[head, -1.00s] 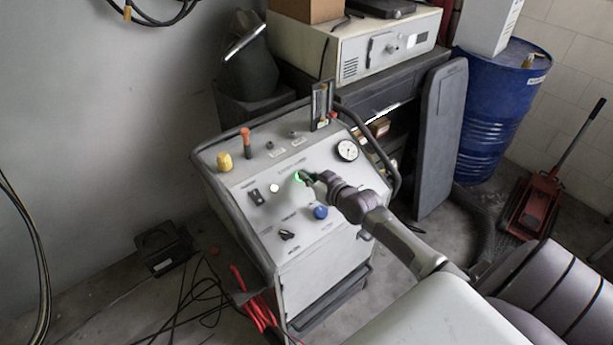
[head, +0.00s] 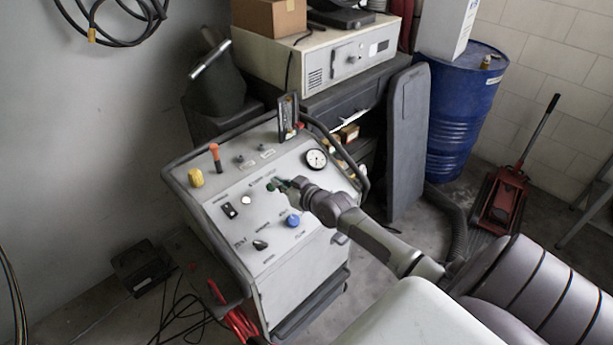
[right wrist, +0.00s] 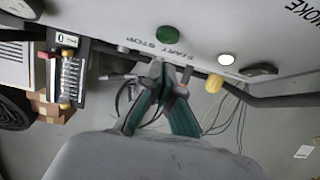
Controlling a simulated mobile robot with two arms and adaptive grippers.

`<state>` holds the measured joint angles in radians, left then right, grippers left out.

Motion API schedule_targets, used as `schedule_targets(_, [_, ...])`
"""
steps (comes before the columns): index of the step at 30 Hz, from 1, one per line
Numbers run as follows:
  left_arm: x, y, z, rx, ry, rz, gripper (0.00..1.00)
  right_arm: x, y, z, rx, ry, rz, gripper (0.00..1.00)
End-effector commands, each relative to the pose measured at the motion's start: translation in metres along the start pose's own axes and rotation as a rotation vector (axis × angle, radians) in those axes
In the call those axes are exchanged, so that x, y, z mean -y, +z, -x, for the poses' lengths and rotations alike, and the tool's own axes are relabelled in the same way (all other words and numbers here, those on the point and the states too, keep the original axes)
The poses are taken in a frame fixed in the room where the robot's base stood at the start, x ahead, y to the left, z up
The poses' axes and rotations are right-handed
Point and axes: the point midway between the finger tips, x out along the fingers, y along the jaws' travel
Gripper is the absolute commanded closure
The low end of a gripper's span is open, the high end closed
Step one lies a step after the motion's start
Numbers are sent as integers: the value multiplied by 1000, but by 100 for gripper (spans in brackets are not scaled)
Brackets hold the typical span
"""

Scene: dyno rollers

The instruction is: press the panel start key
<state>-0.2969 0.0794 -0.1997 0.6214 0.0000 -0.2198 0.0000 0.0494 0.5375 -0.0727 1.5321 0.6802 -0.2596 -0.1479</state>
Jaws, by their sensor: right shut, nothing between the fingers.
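The panel (head: 225,185) is the sloping grey top of a wheeled cabinet. In the right wrist view a round dark green key (right wrist: 170,34) sits by the upside-down words START STOP. My right gripper (head: 280,184) is over the middle of the panel, its fingertips close to the key's place and covering most or all of it there. In the right wrist view the gripper (right wrist: 168,72) has its green fingers shut and empty, with the fingertips a little below the key in the picture. Contact cannot be told. My left gripper is not in view.
A white round button (head: 245,200), a yellow knob (head: 196,178), a blue knob (head: 293,220), an orange-topped lever (head: 215,155) and a dial gauge (head: 316,159) surround the spot. A blue drum (head: 462,125) stands behind to the right.

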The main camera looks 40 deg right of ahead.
Motion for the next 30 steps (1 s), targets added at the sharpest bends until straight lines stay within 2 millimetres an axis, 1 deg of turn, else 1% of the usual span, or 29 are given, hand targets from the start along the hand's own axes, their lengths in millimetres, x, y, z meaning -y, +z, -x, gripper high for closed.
schedule_targets(1, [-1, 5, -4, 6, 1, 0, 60, 0, 6, 14, 3, -1, 1, 100])
schedule_targets(6, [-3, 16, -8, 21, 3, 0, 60, 0, 4, 51, -1, 0, 2, 100])
schedule_targets(9, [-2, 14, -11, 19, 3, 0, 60, -1, 3, 70, -2, 1, 4, 100])
schedule_targets(12, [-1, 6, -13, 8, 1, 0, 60, -1, 3, 84, -3, 1, 3, 100])
schedule_targets(15, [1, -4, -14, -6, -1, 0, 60, -1, 1, 92, -5, 2, 2, 100])
schedule_targets(17, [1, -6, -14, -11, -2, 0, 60, -1, 0, 95, -5, 1, 1, 100])
schedule_targets(25, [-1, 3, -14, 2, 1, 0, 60, -1, -1, 97, -7, 2, 2, 100])
schedule_targets(30, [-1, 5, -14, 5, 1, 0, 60, -1, -1, 97, -7, 2, 2, 100])
